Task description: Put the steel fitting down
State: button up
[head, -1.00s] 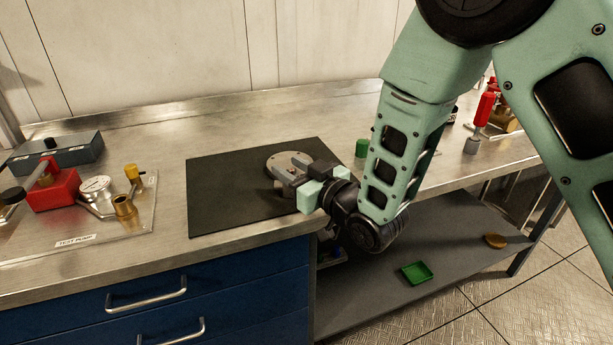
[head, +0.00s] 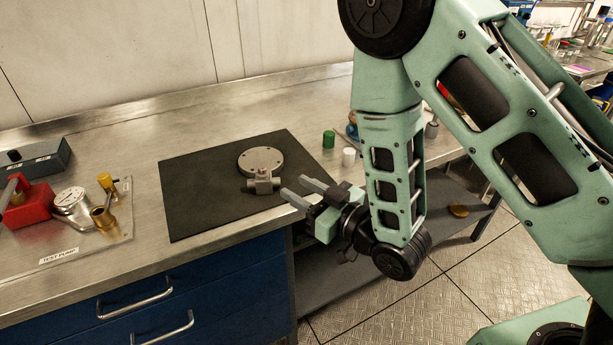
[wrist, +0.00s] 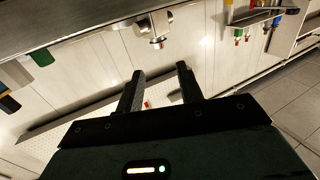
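The steel fitting (head: 263,184), a small grey body with short stubs, rests on the black mat (head: 195,205), at the near edge of a round grey disc (head: 260,158). It overlaps the disc in the picture; I cannot tell whether they touch. My gripper (head: 294,188) is just to the right of the fitting, its two fingers apart and pointing toward it. A gap shows between the fingertips and the fitting. In the wrist view my gripper (wrist: 160,80) is also open, with nothing between the fingers.
A green cap (head: 328,139) and a white cap (head: 348,157) stand right of the mat. The test pump plate (head: 95,240) with a red block, gauge and brass fittings is at left. Blue drawers (head: 190,295) are below the bench's front edge. Bare bench lies behind the mat.

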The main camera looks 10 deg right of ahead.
jog(key=shift+s+d+p, duration=0.3)
jog(key=shift+s+p, duration=0.1)
jog(key=shift+p, duration=0.35)
